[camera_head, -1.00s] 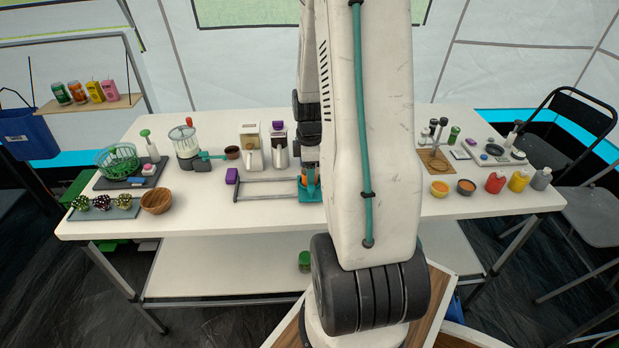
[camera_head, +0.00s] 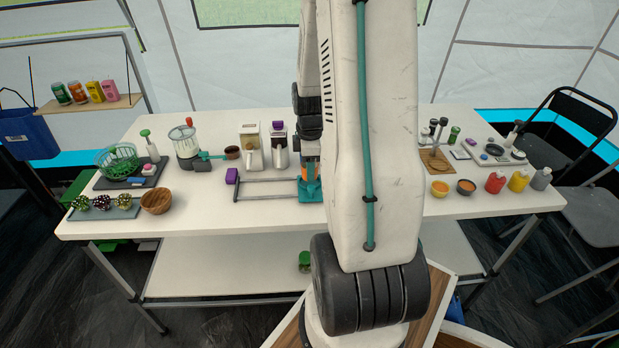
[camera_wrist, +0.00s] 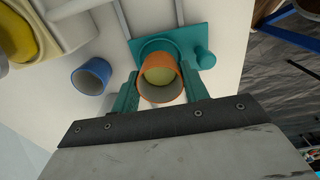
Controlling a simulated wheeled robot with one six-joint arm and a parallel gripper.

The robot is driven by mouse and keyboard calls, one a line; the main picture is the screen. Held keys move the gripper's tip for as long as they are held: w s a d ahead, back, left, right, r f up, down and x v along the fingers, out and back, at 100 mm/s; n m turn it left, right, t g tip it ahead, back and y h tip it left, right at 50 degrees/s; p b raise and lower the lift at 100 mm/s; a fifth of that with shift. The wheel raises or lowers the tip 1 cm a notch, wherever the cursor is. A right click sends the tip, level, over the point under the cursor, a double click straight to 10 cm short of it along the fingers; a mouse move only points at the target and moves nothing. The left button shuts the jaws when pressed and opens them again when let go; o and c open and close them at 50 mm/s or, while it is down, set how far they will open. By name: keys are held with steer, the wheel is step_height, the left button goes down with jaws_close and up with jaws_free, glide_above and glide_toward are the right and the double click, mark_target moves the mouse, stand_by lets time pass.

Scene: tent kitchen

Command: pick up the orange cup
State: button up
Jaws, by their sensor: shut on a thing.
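The orange cup (camera_wrist: 160,91) is between the two teal fingers of my gripper (camera_wrist: 161,80) in the wrist view, with its open mouth towards the camera and a pale yellow-green inside. My gripper is shut on the cup's sides. Behind the cup is a teal base (camera_wrist: 148,46) with a round knob beside it; the gap between cup and base is hard to judge. In the head view an orange patch of the cup (camera_head: 311,170) shows above the teal base (camera_head: 309,194), and my arm hides most of the gripper.
A blue cup (camera_wrist: 92,76) stands left of the orange cup in the wrist view. Two coffee-maker-like machines (camera_head: 250,148) stand behind. A wooden bowl (camera_head: 156,201) is further left; bowls and bottles (camera_head: 495,183) are right.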

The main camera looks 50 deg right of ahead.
step_height(320, 180, up, 7)
steer(key=shift+f, duration=0.2)
stand_by(0.4)
